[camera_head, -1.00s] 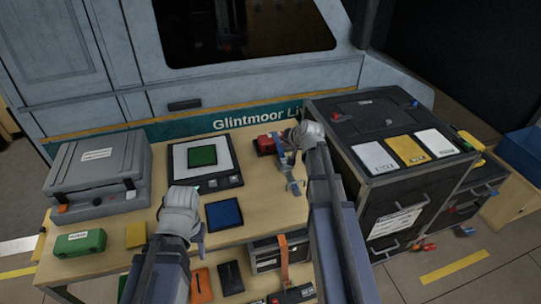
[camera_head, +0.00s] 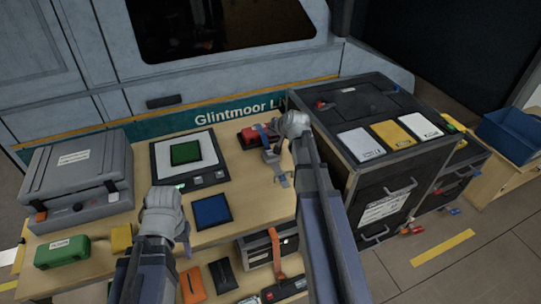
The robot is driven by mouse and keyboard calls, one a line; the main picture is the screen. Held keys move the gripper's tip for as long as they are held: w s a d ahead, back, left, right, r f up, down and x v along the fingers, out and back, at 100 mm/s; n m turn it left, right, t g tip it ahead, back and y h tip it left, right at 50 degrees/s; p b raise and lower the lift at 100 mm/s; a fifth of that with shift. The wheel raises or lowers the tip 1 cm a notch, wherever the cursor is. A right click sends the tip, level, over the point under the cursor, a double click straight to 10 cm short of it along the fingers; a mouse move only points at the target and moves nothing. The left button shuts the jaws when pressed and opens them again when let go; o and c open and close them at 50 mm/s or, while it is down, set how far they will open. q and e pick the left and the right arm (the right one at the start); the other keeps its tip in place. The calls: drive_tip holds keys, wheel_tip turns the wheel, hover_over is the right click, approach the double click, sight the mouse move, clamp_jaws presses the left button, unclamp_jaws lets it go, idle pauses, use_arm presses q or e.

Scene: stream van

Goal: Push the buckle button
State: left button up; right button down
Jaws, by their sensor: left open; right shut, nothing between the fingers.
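A red block (camera_head: 250,138) with a dark base lies at the back of the wooden bench. A blue and grey strap-like piece (camera_head: 279,179) lies just in front of it. Which part is the buckle button is too small to tell. My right gripper (camera_head: 272,147) is shut and empty, with its fingers down close to the red block's right side. Whether it touches the block cannot be told. My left gripper (camera_head: 184,236) is open and empty over the bench's front edge, far from the red block. Its fingers are partly hidden by its own wrist.
A green square on a white panel (camera_head: 209,143) and a blue pad (camera_head: 211,211) lie left of the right arm. A grey case (camera_head: 77,160) stands on the left. A black cabinet (camera_head: 361,215) stands close on the right. Orange and black items (camera_head: 193,285) lie on a lower shelf.

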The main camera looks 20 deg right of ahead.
sight(271, 154)
use_arm(q)
wheel_tip(271, 154, down, 7)
drive_tip(key=b, duration=0.6)
use_arm(e)
wheel_tip(271, 154, down, 7)
drive_tip(key=shift+f, duration=0.1)
use_arm(q)
drive_tip(key=shift+f, duration=0.15)
idle(1.2)
drive_tip(key=shift+f+b, duration=0.25)
drive_tip(key=shift+b, duration=0.2)
use_arm(e)
drive_tip(key=shift+f, duration=0.3)
use_arm(q)
drive_tip(key=shift+f+b, duration=0.55)
use_arm(e)
drive_tip(key=shift+f, duration=0.5)
use_arm(q)
drive_tip(key=shift+r, duration=0.2)
use_arm(e)
drive_tip(key=shift+r, duration=0.15)
use_arm(q)
drive_tip(key=shift+r+p, duration=0.75)
drive_tip(key=shift+p, duration=0.2)
use_arm(e)
drive_tip(key=shift+r, duration=0.75)
